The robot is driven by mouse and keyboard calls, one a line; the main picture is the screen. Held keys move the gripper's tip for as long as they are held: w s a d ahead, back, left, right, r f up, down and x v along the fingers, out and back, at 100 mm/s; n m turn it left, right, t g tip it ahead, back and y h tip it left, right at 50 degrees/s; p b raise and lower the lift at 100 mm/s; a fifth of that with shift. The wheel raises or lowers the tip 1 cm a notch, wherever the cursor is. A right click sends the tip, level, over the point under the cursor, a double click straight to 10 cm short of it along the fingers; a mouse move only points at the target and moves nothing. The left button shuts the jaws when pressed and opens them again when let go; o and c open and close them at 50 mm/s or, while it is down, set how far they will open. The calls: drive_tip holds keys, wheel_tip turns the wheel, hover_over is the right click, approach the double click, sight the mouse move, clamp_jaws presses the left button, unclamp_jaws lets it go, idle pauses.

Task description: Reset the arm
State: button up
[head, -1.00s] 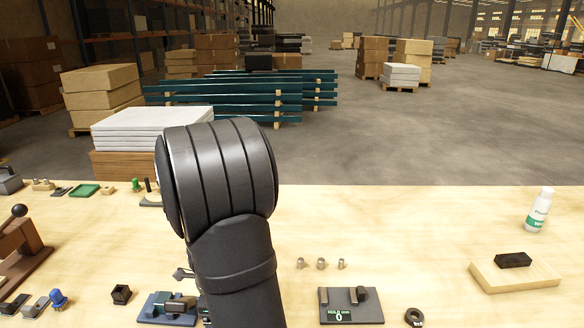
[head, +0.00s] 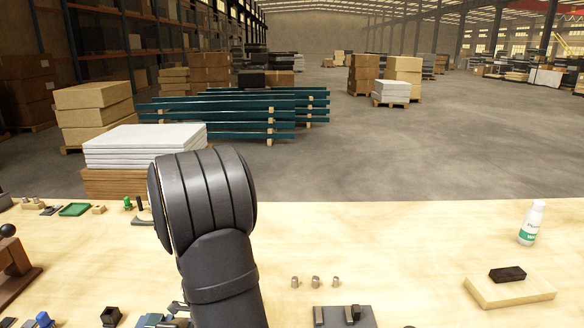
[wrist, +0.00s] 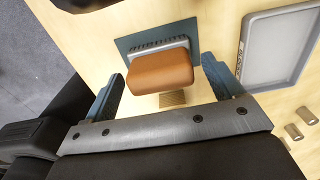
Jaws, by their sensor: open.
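My gripper (wrist: 161,74) shows in the wrist view with two blue-grey fingers spread wide apart and nothing between their pads that I can see held. An orange-brown rounded block (wrist: 160,70) lies beyond the fingers, on a blue-grey plate (wrist: 128,44) with a grey ridged strip. Whether a finger touches it I cannot tell; it looks apart from both.
A grey-rimmed tray (wrist: 277,50) lies right of the fingers, near small metal cylinders (wrist: 306,115). On the bench (head: 400,240) stand a white bottle (head: 532,222) and a wooden board (head: 510,293) with a black block (head: 507,274). The right middle of the bench is clear.

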drive_tip(key=shift+f, duration=0.95)
wheel_tip(320, 180, up, 12)
drive_tip(key=shift+r, duration=0.1)
wheel_tip(320, 180, down, 12)
drive_tip(key=shift+r, duration=0.1)
wheel_tip(320, 180, up, 4)
drive_tip(key=shift+d+r, duration=0.15)
drive_tip(key=shift+r, duration=0.05)
drive_tip(key=d+r, duration=0.7)
drive_tip(key=d, duration=0.5)
drive_tip(key=w+d+f+n, duration=0.1)
drive_tip(key=w+f+n, duration=0.2)
drive_tip(key=w+n, duration=0.4)
drive_tip(key=w+d+f+n, duration=0.2)
drive_tip(key=w+f+n, duration=0.1)
drive_tip(key=w+n, duration=0.4)
drive_tip(key=shift+w+f+n, duration=0.25)
drive_tip(key=shift+w+n, duration=0.15)
drive_tip(key=shift+w, duration=0.5)
